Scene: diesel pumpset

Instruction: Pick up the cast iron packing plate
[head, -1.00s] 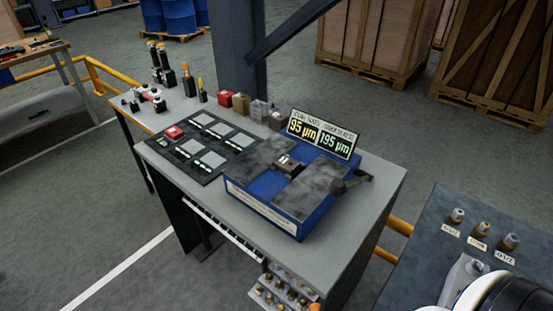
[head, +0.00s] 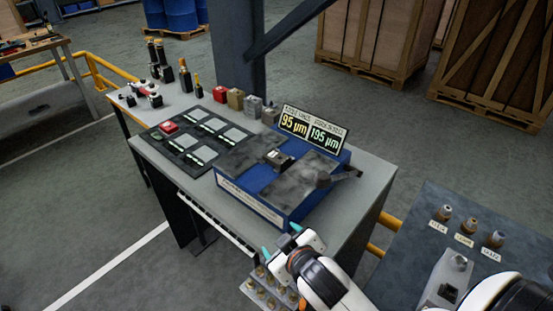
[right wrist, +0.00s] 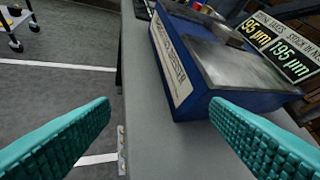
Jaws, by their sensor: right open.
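I cannot tell for sure which piece is the cast iron packing plate. Light grey plates (head: 208,146) lie in a black panel on the grey bench. Dark mottled grey slabs (head: 303,174) lie on the blue measuring fixture (head: 264,208), with a small dark block (head: 279,158) between them. The fixture's blue side shows in the right wrist view (right wrist: 190,104). My right gripper (head: 281,240) is open and empty at the bench's front edge, just in front of the fixture. Its teal fingers (right wrist: 160,108) stand apart in the right wrist view. My left gripper is not in view.
A display (head: 312,129) reading 95 µm and 195 µm stands behind the fixture. Red (head: 220,94) and tan (head: 235,98) blocks line the bench's back edge near a post. Small parts sit on a rack below the front edge. The bench's right end (head: 365,195) is clear.

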